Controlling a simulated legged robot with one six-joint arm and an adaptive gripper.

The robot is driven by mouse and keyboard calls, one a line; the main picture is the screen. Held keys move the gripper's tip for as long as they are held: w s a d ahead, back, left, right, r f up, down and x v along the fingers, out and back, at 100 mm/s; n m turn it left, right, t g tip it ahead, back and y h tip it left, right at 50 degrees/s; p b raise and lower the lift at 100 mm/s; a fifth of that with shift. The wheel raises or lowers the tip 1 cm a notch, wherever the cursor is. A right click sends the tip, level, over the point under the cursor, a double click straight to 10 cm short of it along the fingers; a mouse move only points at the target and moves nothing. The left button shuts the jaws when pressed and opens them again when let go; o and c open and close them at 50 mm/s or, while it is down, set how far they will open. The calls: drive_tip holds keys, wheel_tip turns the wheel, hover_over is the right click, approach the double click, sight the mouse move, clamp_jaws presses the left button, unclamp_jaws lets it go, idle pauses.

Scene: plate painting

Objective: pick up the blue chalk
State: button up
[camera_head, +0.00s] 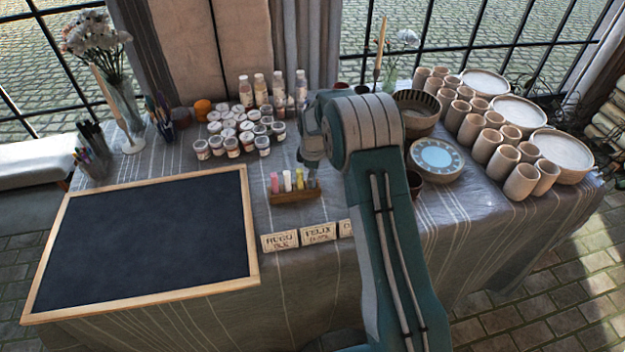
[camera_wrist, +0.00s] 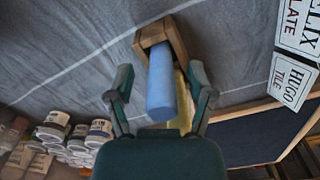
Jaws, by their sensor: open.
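The blue chalk (camera_wrist: 162,88) stands in a wooden holder (camera_wrist: 178,36) in the wrist view, between the two fingers of my gripper (camera_wrist: 160,82). The fingers are open, with a visible gap on each side of the chalk. A yellow chalk (camera_wrist: 183,98) shows partly behind it. In the head view the holder (camera_head: 296,197) carries pink, white and yellow chalks, and my gripper (camera_head: 312,160) is over its right end. The blue chalk is hard to make out there, close to my gripper.
A framed blackboard (camera_head: 150,235) lies left of the holder, and name cards (camera_head: 300,238) stand in front. Paint jars (camera_head: 235,130) and bottles (camera_head: 262,90) are behind. A painted plate (camera_head: 436,158), a bowl (camera_head: 417,112) and several clay cups (camera_head: 490,145) stand to the right.

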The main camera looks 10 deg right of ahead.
drive_tip(key=shift+a, duration=0.1)
clamp_jaws()
drive_tip(key=shift+r, duration=0.1)
